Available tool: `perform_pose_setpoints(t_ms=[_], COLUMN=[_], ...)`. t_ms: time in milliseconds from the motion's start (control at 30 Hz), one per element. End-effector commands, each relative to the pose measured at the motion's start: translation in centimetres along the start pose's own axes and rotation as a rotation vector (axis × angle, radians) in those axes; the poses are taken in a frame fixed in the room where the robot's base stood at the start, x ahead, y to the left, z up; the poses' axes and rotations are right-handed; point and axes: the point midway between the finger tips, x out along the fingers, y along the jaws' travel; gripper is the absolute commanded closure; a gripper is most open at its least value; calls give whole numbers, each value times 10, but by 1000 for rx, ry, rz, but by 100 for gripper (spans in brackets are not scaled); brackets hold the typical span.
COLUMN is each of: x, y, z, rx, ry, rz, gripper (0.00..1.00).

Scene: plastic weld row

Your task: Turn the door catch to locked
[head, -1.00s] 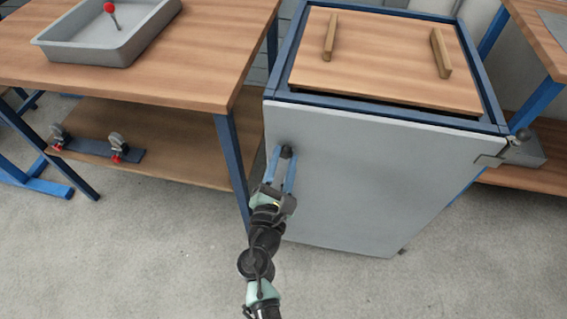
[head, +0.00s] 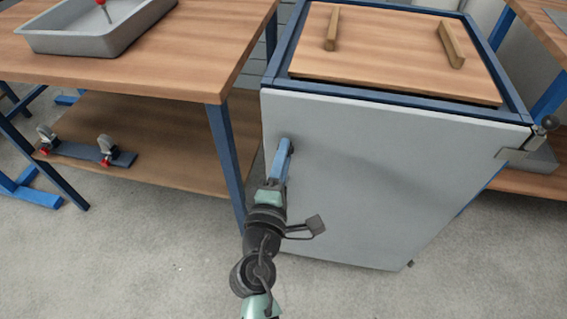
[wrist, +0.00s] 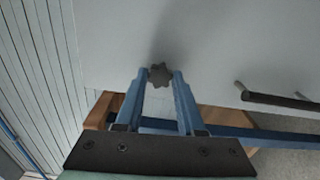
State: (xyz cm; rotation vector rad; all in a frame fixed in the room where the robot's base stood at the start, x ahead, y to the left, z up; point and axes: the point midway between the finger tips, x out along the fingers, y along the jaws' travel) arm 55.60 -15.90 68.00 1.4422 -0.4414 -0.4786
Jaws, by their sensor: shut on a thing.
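The door catch is a dark star-shaped knob (wrist: 160,75) on the pale grey door (head: 370,190), near the door's left side. My gripper (head: 285,146) reaches up to it from below in the head view, and its fingers largely hide the knob there. In the wrist view my gripper (wrist: 160,78) has one blue finger on each side of the knob, shut on it at the tips. I cannot tell from the knob's shape whether it stands at locked or unlocked.
The cabinet top (head: 395,55) carries two wooden bars. A metal fitting (head: 525,145) sits at the door's upper right. A dark bar (wrist: 280,100) shows in the wrist view.

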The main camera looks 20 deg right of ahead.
Motion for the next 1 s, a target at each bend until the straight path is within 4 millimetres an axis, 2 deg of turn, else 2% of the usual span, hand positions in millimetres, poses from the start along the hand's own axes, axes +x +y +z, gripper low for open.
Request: perform_pose_setpoints(t_ms=[400, 1000], x=[0, 0], y=[-2, 0], z=[0, 0], rx=[278, 362], ry=[1, 0], rz=[0, -1], gripper=[100, 100])
